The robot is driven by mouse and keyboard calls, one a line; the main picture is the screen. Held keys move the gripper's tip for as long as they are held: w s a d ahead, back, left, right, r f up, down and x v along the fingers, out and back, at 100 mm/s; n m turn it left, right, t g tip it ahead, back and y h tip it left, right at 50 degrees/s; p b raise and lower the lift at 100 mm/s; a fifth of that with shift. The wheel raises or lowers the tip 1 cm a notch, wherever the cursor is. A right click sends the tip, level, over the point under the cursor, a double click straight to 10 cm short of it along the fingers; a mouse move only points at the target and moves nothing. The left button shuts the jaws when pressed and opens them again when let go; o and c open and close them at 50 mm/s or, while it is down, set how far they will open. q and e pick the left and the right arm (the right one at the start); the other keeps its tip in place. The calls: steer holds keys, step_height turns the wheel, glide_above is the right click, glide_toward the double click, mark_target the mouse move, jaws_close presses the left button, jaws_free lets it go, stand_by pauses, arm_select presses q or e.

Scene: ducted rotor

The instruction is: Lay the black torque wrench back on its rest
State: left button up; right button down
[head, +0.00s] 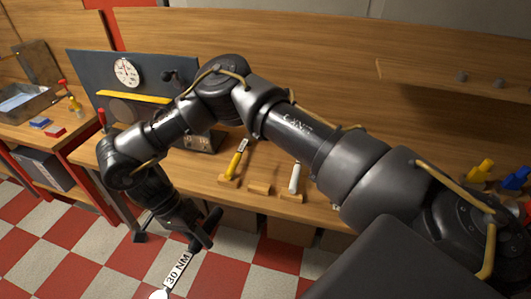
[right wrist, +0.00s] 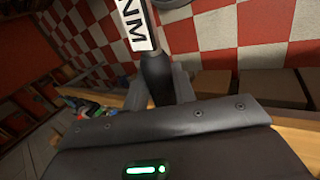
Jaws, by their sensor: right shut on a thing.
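My right gripper (head: 205,230) is shut on the black torque wrench (head: 178,269), low in front of the bench and over the checkered floor. A white "30 NM" label shows on the wrench, and its far end runs out of the bottom of the head view. In the right wrist view the wrench's black grip (right wrist: 156,76) sits between the fingers. An empty wooden rest (head: 260,188) lies on the bench, between the yellow-handled wrench (head: 235,162) and the white-handled wrench (head: 294,178) on their own rests. My left gripper is not in view.
The wooden bench (head: 210,179) has a dark panel with a round dial (head: 126,72) at its back left. A side bench on the left holds a metal tray (head: 25,103). Yellow and blue objects (head: 516,178) stand at the right. Boxes (head: 290,230) are under the bench.

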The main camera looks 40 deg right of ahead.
steer(key=w+d+f+m+t+y, duration=0.1)
steer(key=w+d+m+y, duration=0.4)
steer(key=m, duration=0.4)
steer(key=w+d+m+t+y, duration=0.2)
steer(key=w+d+m+y, duration=0.1)
steer(key=w+m, duration=0.55)
steer(key=w+d+f+m+t+h, duration=0.1)
steer(key=w+d+m+t, duration=0.1)
steer(key=d+m, duration=0.6)
steer(key=w+d+f+m+t+h, duration=0.1)
steer(key=d+m+t, duration=0.4)
steer(key=d, duration=1.4)
steer(key=f+m, duration=0.1)
steer(key=m, duration=0.3)
steer(key=shift+w+d+b, duration=0.35)
steer(key=shift+b, duration=0.05)
